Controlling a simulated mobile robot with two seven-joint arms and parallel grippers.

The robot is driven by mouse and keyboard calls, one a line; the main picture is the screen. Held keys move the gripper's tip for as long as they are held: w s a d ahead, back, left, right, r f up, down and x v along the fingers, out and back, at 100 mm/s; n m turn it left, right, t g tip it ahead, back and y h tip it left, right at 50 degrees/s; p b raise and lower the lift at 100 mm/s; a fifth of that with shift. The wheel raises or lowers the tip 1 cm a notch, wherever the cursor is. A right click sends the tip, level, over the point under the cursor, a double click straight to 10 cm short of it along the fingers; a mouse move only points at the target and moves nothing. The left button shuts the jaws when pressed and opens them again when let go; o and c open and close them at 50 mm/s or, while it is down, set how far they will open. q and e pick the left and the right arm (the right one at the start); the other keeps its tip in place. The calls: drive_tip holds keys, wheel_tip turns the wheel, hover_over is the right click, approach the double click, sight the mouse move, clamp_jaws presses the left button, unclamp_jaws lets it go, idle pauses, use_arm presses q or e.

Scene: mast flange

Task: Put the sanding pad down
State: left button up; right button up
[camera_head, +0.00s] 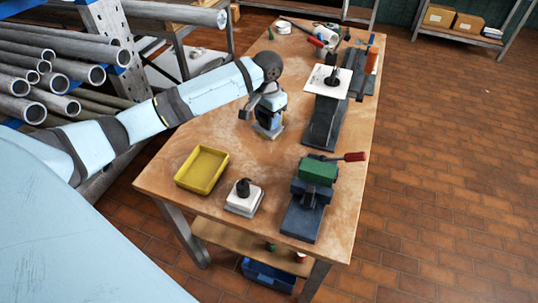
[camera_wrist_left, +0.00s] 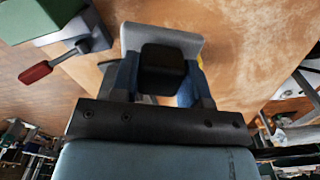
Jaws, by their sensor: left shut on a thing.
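My left gripper (camera_head: 268,119) is shut on the sanding pad (camera_head: 269,132) over the middle of the workbench (camera_head: 225,146), and points down. In the left wrist view the fingers grip the pad's dark handle, with its pale grey base (camera_wrist_left: 162,36) beyond. The pad's underside is hidden, and I cannot tell whether it touches the bench top. My right gripper is in neither view.
A yellow tray (camera_head: 202,169) and a white block with a black knob (camera_head: 243,200) stand nearer the front. A green-topped vise (camera_head: 318,172) is at front right. A dark fixture (camera_head: 324,121) bears a white plate (camera_head: 328,79). Pipes (camera_head: 60,75) lie left.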

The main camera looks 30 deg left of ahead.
use_arm(q)
wheel_tip(320, 180, down, 10)
drive_tip(key=shift+f, duration=0.1)
wheel_tip(320, 180, down, 4)
drive_tip(key=shift+r, duration=0.1)
drive_tip(key=shift+f, duration=0.25)
drive_tip(key=shift+f, duration=0.15)
drive_tip(key=o, duration=0.9)
